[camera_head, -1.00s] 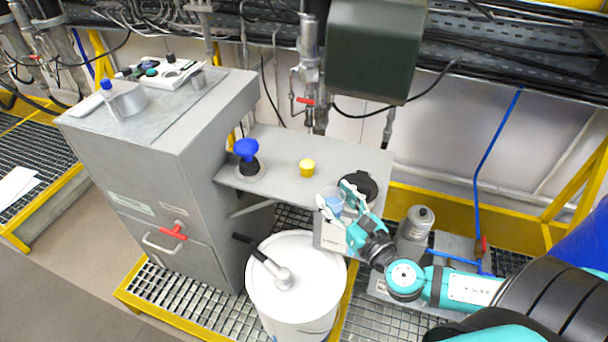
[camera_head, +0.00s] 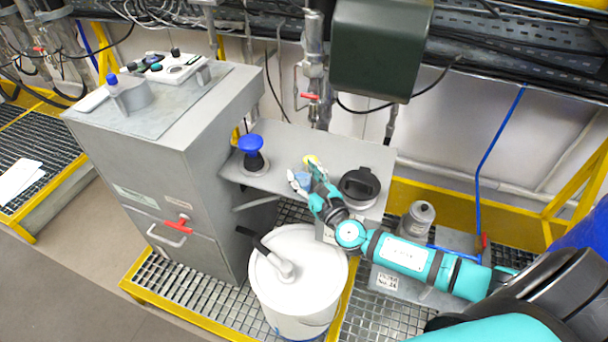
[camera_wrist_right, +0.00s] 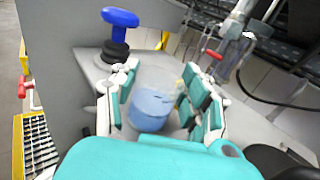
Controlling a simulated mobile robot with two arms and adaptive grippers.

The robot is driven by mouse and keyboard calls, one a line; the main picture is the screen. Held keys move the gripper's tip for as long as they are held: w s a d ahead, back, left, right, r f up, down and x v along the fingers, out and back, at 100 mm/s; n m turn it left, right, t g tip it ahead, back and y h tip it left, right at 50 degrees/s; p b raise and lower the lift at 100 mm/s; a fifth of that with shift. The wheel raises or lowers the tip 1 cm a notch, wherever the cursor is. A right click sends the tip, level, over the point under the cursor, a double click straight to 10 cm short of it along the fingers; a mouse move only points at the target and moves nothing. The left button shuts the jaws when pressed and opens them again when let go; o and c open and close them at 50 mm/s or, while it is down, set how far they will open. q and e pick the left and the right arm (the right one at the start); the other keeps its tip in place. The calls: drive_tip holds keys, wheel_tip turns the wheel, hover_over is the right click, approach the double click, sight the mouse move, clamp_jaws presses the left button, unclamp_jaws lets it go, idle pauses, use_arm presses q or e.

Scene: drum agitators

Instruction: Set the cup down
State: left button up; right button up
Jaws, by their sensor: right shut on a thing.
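The cup (camera_wrist_right: 150,108) is clear, with blue liquid in it. In the right wrist view it stands about upright between the teal finger pads. My right gripper (camera_wrist_right: 152,100) is shut on it. In the head view the right gripper (camera_head: 305,182) is over the front part of the grey shelf (camera_head: 285,145), and only a bit of the cup (camera_head: 302,177) shows past the fingers. I cannot tell whether the cup's base touches the shelf. My left gripper is not in view.
A blue-knobbed post (camera_head: 250,148) stands left on the shelf. A white drum (camera_head: 297,270) stands below in front. The shelf's back middle is clear.

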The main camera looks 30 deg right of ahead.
drive_tip(key=shift+f, duration=0.15)
drive_tip(key=o, duration=1.3)
drive_tip(key=shift+c, duration=0.2)
drive_tip(key=shift+r, duration=0.2)
drive_tip(key=shift+s+f, duration=0.15)
drive_tip(key=shift+s, duration=0.2)
drive_tip(key=s+b, duration=0.2)
drive_tip(key=s, duration=0.9)
drive_tip(key=shift+s, duration=0.15)
drive_tip(key=shift+d, duration=0.1)
